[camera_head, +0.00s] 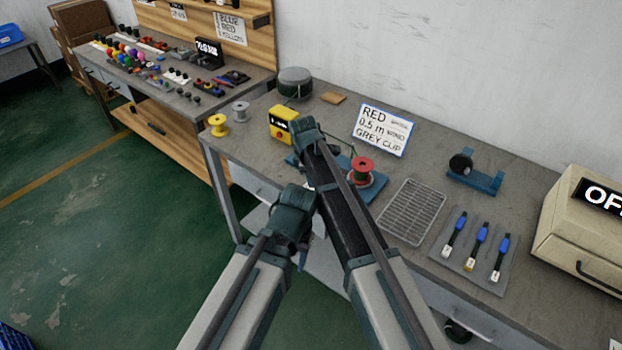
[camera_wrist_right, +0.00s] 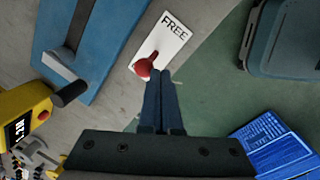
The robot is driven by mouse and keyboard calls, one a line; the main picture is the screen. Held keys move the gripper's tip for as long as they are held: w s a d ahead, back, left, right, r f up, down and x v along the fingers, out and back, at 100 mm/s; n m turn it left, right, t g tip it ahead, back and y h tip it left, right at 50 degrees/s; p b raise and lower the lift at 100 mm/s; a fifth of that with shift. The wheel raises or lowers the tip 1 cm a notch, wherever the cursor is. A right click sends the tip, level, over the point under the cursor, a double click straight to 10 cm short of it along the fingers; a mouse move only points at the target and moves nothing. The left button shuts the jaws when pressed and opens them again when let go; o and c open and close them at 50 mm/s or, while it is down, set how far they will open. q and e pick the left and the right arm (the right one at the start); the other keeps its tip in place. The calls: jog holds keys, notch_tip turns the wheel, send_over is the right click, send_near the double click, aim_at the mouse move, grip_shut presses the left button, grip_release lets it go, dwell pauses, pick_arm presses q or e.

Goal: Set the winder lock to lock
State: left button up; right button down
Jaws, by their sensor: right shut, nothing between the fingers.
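The winder lock is a small lever with a red knob (camera_wrist_right: 144,68) on a white plate (camera_wrist_right: 165,42) that reads FREE. My right gripper (camera_wrist_right: 163,74) is shut and empty; its fingertips are right beside the knob in the right wrist view, and I cannot tell whether they touch it. The winder's blue base (camera_wrist_right: 82,75) is at the left there. In the head view the winder carries a red spool (camera_head: 362,170), and my arms hide the lock.
A yellow meter (camera_head: 281,126) stands left of the winder. A sign (camera_head: 383,130) reads RED, 0.5 m, GREY CLIP. A wire tray (camera_head: 410,211) and several blue-handled tools (camera_head: 477,245) lie to the right. Green floor is beyond the table's front edge.

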jog(key=shift+a+f, duration=0.1)
jog(key=shift+s+d+r, duration=0.15)
jog(key=shift+d+r, duration=0.05)
jog(key=shift+d, duration=0.1)
jog(key=shift+a+r+p, duration=0.15)
jog(key=shift+p, duration=0.15)
jog(key=shift+r+p, duration=0.4)
jog(key=shift+r, duration=0.2)
notch_tip(320, 180, up, 7)
jog(key=s+p, duration=0.1)
jog(key=p, duration=0.6)
jog(key=shift+a+r+p, duration=0.15)
jog(key=shift+a+p, duration=0.1)
jog(key=shift+p, duration=0.05)
